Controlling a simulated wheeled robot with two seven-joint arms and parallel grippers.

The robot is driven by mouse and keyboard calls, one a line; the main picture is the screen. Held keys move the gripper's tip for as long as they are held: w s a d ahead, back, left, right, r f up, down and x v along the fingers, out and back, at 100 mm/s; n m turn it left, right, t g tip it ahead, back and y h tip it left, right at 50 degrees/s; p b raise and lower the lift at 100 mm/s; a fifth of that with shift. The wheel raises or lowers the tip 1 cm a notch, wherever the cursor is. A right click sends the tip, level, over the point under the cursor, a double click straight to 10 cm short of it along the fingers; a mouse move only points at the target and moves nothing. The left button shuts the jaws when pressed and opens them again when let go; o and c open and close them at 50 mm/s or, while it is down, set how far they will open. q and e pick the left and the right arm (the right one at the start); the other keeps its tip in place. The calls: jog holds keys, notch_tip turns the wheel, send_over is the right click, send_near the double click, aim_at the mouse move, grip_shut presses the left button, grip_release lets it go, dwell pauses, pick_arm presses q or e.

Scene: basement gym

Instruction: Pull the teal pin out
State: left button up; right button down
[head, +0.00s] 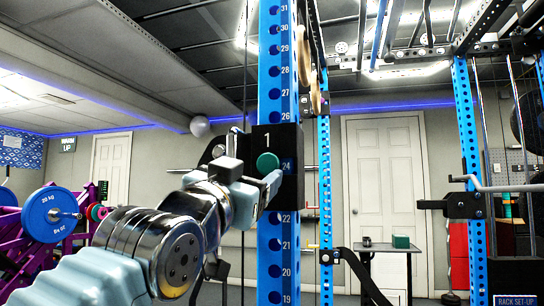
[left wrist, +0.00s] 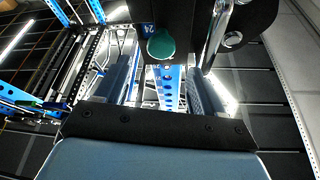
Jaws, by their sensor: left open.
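The teal pin (head: 267,163) shows as a round knob on the front of a black block (head: 288,140) marked "1" on the blue rack upright (head: 278,245). My left gripper (head: 256,180) is right in front of the block, and one finger covers the area just below and right of the knob. In the left wrist view the teal pin (left wrist: 161,46) appears across the gap between the two open fingers of my left gripper (left wrist: 163,70), with nothing held. I cannot tell whether a finger touches the knob. The pin's shaft is hidden. My right gripper is not in view.
A chrome bar (left wrist: 217,35) stands close to the right finger in the left wrist view. Another blue upright (head: 470,200) with a black-and-chrome bracket is at the right. A small table (head: 385,248) stands behind, and a purple machine with a blue plate (head: 48,214) at the left.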

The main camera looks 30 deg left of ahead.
aim_at(267, 163)
pick_arm(q)
jog(key=p+x, duration=0.2)
jog(key=x, duration=0.6)
jog(key=shift+w+a+p, duration=0.1)
jog(key=shift+p, duration=0.25)
